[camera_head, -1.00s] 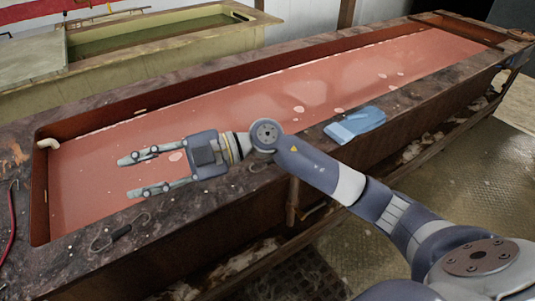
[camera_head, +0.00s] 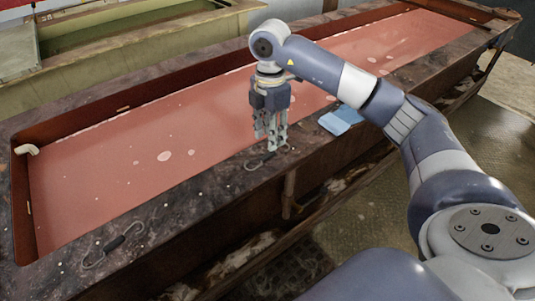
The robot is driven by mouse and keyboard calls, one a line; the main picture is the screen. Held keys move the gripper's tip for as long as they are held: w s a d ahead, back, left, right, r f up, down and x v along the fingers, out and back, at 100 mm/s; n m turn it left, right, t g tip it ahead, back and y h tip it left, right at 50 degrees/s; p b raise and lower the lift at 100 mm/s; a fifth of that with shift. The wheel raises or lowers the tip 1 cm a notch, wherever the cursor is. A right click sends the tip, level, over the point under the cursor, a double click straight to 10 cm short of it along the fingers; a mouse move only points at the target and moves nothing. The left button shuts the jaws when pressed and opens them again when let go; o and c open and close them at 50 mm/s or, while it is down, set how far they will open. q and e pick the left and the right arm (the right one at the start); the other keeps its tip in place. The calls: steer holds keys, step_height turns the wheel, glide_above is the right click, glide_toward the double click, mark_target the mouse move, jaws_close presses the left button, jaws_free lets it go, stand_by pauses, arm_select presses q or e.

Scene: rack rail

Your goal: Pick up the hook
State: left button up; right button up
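A thin metal hook with a dark middle (camera_head: 263,160) lies on the near rim of the long trough, just below my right gripper. A second similar hook (camera_head: 113,244) lies farther left on the same rim. My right gripper (camera_head: 272,145) points straight down with its fingers apart, nothing visible between them. Its fingertips are close above the first hook; I cannot tell whether they touch it. My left gripper is out of view.
The long trough (camera_head: 90,187) holds reddish liquid with pale floating patches. A blue cloth-like item (camera_head: 338,120) lies on the near rim, right of the gripper. A white bent pipe (camera_head: 27,149) sits at the trough's left end. A greenish tank (camera_head: 140,48) stands behind.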

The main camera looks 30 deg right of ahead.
mark_target(268, 154)
steer(key=shift+f, duration=0.7)
steer(key=f+p, duration=0.1)
steer(key=f, duration=0.1)
steer(key=f+p, duration=0.1)
steer(key=f, duration=0.1)
steer(key=shift+w+a+f, duration=0.2)
steer(key=shift+f, duration=0.35)
steer(key=shift+c, duration=0.5)
jaws_close()
